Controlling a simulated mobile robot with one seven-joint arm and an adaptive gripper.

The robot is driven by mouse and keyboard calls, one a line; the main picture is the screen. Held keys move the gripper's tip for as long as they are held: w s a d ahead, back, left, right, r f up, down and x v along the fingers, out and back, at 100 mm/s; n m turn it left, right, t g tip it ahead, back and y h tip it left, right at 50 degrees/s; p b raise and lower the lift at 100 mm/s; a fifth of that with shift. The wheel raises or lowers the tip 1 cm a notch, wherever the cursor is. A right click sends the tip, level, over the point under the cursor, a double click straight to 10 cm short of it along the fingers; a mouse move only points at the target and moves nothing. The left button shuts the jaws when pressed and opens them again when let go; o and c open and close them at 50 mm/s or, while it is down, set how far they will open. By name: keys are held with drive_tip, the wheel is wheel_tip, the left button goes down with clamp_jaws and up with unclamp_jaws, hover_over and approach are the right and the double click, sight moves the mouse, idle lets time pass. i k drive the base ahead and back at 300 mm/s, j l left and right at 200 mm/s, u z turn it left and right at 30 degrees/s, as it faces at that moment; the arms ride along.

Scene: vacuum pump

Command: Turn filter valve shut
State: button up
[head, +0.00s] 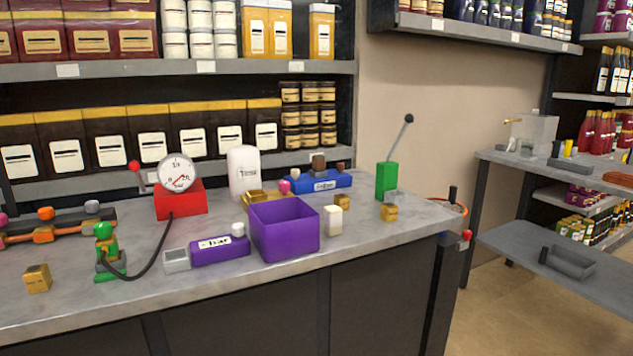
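A blue block (335,181) lies near the back of the grey counter, right of the white bottle. Its white label is small and seems to read "Filter". A brown knob (318,161) stands at the block's middle, with a smaller brown piece (340,167) to its right. A pale piece stands at its left end. Which of these is the valve handle, and how it is turned, is too small to tell. The purple box and brass-coloured pieces stand in front of the block. My gripper is not in view.
On the counter (350,240) stand an open purple box (285,242), a red-based gauge (181,198), a white bottle (243,172), a green lever box (387,181) and a purple "bar" block (220,250). A black hose runs from the gauge to a green fitting (104,245). Stocked shelves stand behind.

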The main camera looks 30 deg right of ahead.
sight(295, 173)
drive_tip(key=j+z, duration=0.25)
drive_tip(key=i+j+z, duration=0.1)
drive_tip(key=j+z, duration=0.15)
drive_tip(key=i+j+z, duration=0.3)
drive_tip(key=j+z, duration=0.35)
drive_tip(key=i+j, duration=0.15)
drive_tip(key=i, duration=0.45)
drive_tip(key=i+j, duration=0.1)
drive_tip(key=i, duration=0.5)
